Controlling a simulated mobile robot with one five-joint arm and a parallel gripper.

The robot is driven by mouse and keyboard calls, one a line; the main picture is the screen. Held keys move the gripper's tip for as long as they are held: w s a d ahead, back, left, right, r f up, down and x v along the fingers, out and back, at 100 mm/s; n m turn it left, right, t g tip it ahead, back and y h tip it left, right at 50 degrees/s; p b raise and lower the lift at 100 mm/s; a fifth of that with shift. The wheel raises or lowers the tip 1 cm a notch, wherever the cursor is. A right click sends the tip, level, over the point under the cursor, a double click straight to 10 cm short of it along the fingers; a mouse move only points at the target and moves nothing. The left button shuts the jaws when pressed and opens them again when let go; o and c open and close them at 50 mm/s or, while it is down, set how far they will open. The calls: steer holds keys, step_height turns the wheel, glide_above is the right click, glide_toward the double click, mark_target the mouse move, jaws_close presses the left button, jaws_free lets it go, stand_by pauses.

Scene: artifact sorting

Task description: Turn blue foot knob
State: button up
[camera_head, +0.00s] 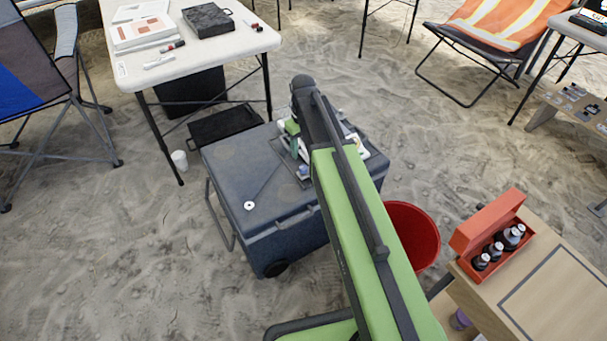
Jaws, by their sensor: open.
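The blue-grey wheeled cooler box (245,165) stands on the sand in the middle. Small items lie on its right part, partly hidden behind my arm. Among them is a small bluish spot (304,170); it is too small to tell whether it is the blue foot knob. A green and white piece (292,130) shows just left of my arm; I cannot tell what it belongs to. My green and dark arm reaches up over the cooler from the bottom. I cannot make out my gripper's fingers, which seem hidden behind the arm.
A white table (200,50) with papers and a black case (208,20) stands at upper left. A red bucket (412,235) stands right of my arm. A wooden table (560,290) bears a red box (490,225) of dark bottles. Open sand lies left of the cooler.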

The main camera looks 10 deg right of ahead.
mark_target(304, 167)
step_height(304, 167, down, 9)
steer(key=b, duration=0.7)
steer(key=shift+r, duration=0.15)
steer(key=shift+r, duration=0.1)
steer(key=shift+c, duration=0.4)
jaws_close()
steer(key=shift+d, duration=0.15)
